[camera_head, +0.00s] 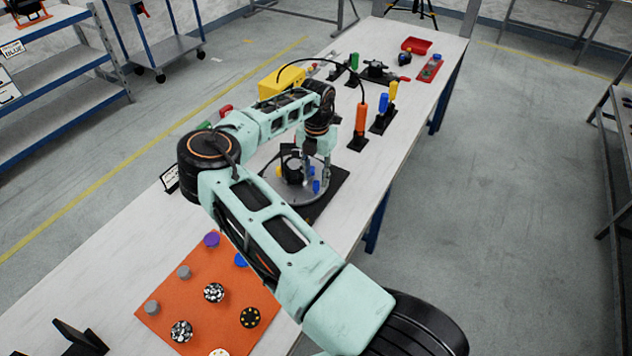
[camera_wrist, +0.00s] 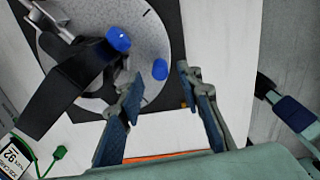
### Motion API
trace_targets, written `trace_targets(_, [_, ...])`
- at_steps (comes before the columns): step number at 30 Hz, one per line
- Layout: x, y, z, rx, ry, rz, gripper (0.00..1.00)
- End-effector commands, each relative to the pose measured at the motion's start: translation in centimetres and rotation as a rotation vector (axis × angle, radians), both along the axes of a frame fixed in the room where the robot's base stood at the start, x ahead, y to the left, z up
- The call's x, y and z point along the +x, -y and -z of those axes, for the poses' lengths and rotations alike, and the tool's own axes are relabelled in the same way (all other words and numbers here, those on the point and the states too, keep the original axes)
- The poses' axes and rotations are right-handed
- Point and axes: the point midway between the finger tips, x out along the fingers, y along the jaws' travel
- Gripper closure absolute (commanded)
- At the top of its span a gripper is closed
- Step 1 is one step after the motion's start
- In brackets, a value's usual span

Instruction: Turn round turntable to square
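The round turntable (camera_head: 290,190) is a grey disc on a black base plate (camera_head: 335,190) in the middle of the table, partly hidden by my arm. In the wrist view the speckled disc (camera_wrist: 150,40) fills the upper left. A black upright piece (camera_wrist: 65,90) and a blue knob (camera_wrist: 118,39) stand on it, and a second blue piece (camera_wrist: 160,69) sits near its right edge. I cannot make out a square marking.
An orange mat (camera_head: 165,290) with several round pieces lies on the near table. An orange-handled tool (camera_head: 361,117) on a stand and blue and yellow handles (camera_head: 387,98) stand right of the turntable. A yellow box (camera_head: 281,82) is behind it. A red tray (camera_head: 416,45) is far off.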

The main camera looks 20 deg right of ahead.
Motion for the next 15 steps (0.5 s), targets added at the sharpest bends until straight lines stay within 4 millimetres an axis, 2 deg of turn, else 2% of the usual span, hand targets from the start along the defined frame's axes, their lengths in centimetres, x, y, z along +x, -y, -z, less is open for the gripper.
trace_targets(3, [0.0,0.0,-2.8,-0.002,0.002,-0.001,0.67])
trace_targets(7, [0.0,0.0,-5.4,-0.002,0.001,-0.001,0.67])
trace_targets(12, [0.0,0.1,-7.6,-0.001,0.0,-0.001,0.67])
trace_targets(15, [0.0,0.0,-8.3,-0.001,-0.001,-0.001,0.67])
